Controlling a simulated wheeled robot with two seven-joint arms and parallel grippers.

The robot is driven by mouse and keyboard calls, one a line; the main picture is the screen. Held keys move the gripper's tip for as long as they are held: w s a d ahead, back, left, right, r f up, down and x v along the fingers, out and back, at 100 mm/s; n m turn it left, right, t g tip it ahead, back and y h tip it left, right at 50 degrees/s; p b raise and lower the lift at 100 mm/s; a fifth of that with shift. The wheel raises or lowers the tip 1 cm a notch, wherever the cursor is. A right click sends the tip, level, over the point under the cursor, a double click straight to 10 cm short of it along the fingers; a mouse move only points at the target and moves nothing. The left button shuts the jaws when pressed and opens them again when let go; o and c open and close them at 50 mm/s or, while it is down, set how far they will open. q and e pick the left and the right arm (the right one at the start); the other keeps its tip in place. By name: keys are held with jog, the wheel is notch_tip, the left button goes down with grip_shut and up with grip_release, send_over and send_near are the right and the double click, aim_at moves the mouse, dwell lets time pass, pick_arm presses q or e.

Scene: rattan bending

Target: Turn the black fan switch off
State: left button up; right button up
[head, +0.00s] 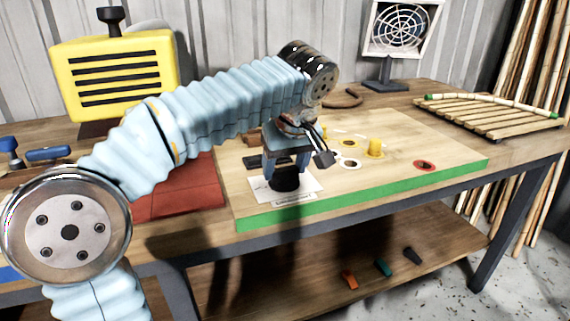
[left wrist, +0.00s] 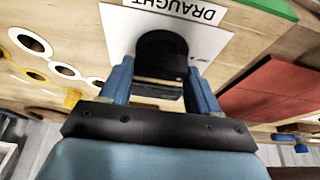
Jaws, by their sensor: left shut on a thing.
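The black fan switch, a round black knob (head: 285,184), stands on a white plate (head: 309,187) at the front left of the board. In the left wrist view the knob (left wrist: 162,48) is dark, and its plate (left wrist: 118,32) carries a label reading DRAUGHT. My left gripper (head: 285,170) reaches down over the knob from above. Its two blue fingers (left wrist: 160,78) are shut on the knob, one on each side. The fingers partly hide the knob, and its setting cannot be read. My right gripper is not in view.
A wooden board with a green front edge (head: 400,184) holds yellow pegs (head: 375,147) and ringed holes. A red mat (head: 180,188) lies to its left.

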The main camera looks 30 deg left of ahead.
pick_arm(q)
jog(key=o, duration=1.1)
jog(key=shift+c, duration=0.2)
jog(key=v, duration=1.3)
jog(key=shift+r, duration=0.4)
